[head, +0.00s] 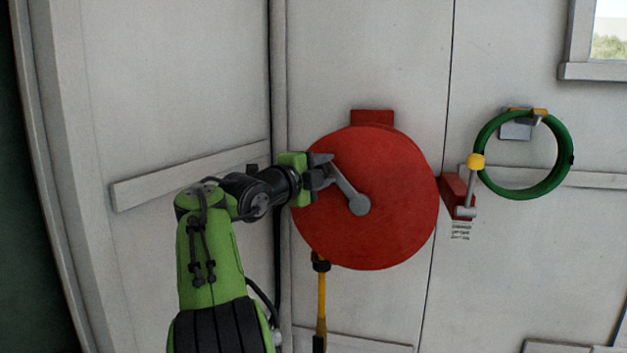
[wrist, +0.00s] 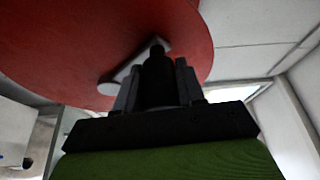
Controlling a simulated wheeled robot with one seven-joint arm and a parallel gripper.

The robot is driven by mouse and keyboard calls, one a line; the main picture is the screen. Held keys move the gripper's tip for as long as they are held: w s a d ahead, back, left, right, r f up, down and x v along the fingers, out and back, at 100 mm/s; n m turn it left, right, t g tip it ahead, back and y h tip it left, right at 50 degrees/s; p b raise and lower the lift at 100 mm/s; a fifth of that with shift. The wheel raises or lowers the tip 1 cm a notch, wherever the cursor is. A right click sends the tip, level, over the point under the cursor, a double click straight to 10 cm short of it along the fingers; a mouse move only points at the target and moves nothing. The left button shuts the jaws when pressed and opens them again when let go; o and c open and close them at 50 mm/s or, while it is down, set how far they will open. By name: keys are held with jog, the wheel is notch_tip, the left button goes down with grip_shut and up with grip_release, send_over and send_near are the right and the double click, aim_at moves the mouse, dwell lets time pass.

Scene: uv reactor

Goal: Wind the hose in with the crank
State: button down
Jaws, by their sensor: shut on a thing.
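A round red hose reel (head: 385,225) is mounted on the white wall in the head view. Its grey crank arm (head: 346,187) runs from the hub up and left to my gripper (head: 322,172). My gripper is shut on the crank's handle at the reel's upper left edge. In the wrist view the dark handle (wrist: 158,78) stands between the fingers, with the red disc (wrist: 60,40) behind. A yellow hose (head: 321,300) hangs from a dark fitting below the reel's left side. Its lower end is out of view.
A red wall box (head: 457,195) with a yellow-knobbed lever (head: 475,162) is right of the reel. A coiled green hose (head: 483,150) hangs on a bracket further right. A raised rail (head: 150,188) crosses the left wall behind my arm.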

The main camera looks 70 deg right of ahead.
aim_at(362, 157)
jog(key=s+r+m, duration=0.1)
jog(key=s+r+m+y+p, duration=0.1)
jog(key=s+m, duration=0.1)
jog(key=shift+s+d+r+m, duration=0.2)
jog(key=shift+r+m, duration=0.1)
jog(key=shift+r, duration=0.1)
jog(key=shift+s+d+r+m+t+y, duration=0.15)
jog(key=shift+s+m+t+y, duration=0.1)
jog(key=shift+s+m, duration=0.25)
jog(key=shift+s+r+m+t+y, duration=0.15)
jog(key=shift+s+m+y, duration=0.1)
jog(key=shift+s+m, duration=0.25)
jog(key=shift+s+d+m+t+y, duration=0.15)
jog(key=shift+s+m+t+y, duration=0.15)
jog(key=shift+s+m, duration=0.55)
jog(key=shift+s, duration=0.15)
jog(key=c, duration=1)
grip_release()
jog(key=shift+o, duration=1.3)
jog(key=shift+s+f, duration=0.15)
jog(key=shift+s, duration=0.05)
